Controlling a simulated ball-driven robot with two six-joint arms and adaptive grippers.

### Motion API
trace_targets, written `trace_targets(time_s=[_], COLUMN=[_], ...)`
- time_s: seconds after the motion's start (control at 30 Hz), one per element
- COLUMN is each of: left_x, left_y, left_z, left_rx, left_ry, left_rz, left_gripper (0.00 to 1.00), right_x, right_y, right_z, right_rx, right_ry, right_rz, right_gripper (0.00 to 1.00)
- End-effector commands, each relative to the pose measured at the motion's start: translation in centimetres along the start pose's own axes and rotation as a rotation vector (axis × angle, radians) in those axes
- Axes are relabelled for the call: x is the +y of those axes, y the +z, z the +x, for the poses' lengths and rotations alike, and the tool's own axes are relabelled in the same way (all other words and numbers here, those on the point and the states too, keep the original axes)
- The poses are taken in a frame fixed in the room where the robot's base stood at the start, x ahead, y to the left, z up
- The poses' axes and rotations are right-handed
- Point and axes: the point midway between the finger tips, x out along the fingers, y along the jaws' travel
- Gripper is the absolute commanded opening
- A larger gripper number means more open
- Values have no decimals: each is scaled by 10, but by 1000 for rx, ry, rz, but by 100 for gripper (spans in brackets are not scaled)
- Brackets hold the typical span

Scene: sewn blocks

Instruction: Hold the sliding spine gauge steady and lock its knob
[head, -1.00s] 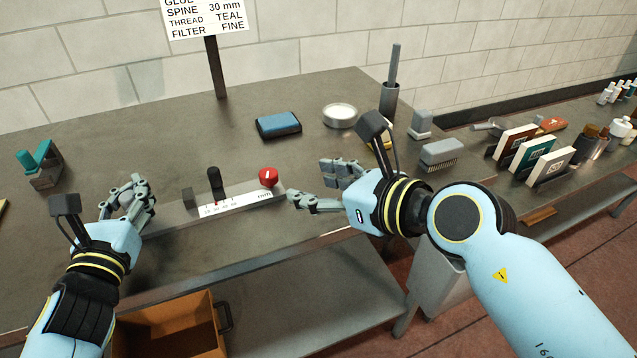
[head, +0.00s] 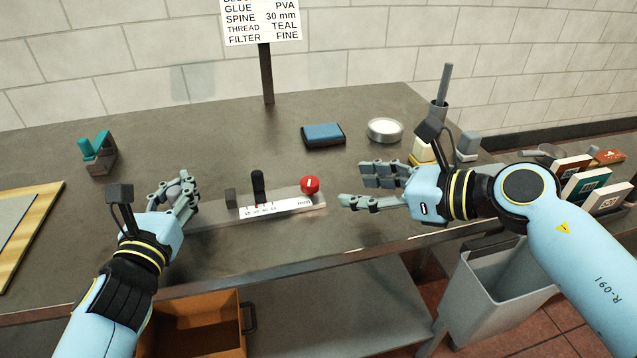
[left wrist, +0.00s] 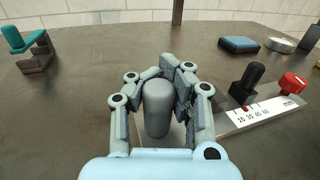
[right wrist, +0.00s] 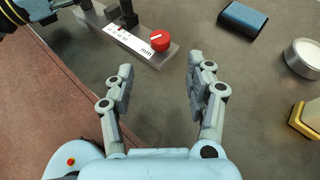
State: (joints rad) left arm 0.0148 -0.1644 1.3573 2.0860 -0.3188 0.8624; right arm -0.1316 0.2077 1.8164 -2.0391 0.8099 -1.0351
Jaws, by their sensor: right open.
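The spine gauge (head: 285,207) lies along the front of the bench, a metal bar with a white mm scale. A black upright slider (head: 258,187) stands on it near the low numbers, and a round red knob (head: 310,185) with a white mark sits at its right end. My left gripper (head: 180,187) is at the gauge's left end. In the left wrist view its fingers are closed around a grey rounded post (left wrist: 157,108). My right gripper (head: 362,188) is open and empty, right of the red knob. In the right wrist view the knob (right wrist: 160,40) is beyond the left finger, apart from it.
A blue pad (head: 323,134), a round white-topped tin (head: 385,130) and a yellow-based block (head: 422,152) stand behind. A teal-topped tool (head: 97,152) is at back left. A sign (head: 262,22) reads spine 30 mm. The bench between knob and blue pad is clear.

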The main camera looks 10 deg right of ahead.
Motion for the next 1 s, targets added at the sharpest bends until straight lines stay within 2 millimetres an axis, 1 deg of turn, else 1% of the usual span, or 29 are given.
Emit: trace_targets(time_s=[0.03, 0.2, 0.3, 0.43, 0.6, 0.83, 0.87, 1.0], left_x=[0, 0, 0, 0, 0, 0, 0, 0], left_y=[0, 0, 0, 0, 0, 0, 0, 0], left_z=[0, 0, 0, 0, 0, 0, 0, 0], left_rx=[0, 0, 0, 0, 0, 0, 0, 0], left_ry=[0, 0, 0, 0, 0, 0, 0, 0], left_rz=[1, 1, 1, 1, 1, 0, 0, 0], left_gripper=[0, 0, 0, 0, 0, 0, 0, 0], right_x=[0, 1, 1, 0, 1, 1, 1, 1], right_y=[2, 1, 2, 1, 0, 0, 0, 0], right_z=[12, 49, 67, 85, 95, 95, 95, 95], right_rx=[-4, -3, -2, -1, 0, 1, 1, 1], right_ry=[1, 1, 1, 0, 1, 0, 0, 0], right_rz=[4, 5, 3, 2, 1, 0, 0, 1], right_gripper=[55, 55, 55, 55, 55, 55, 53, 35])
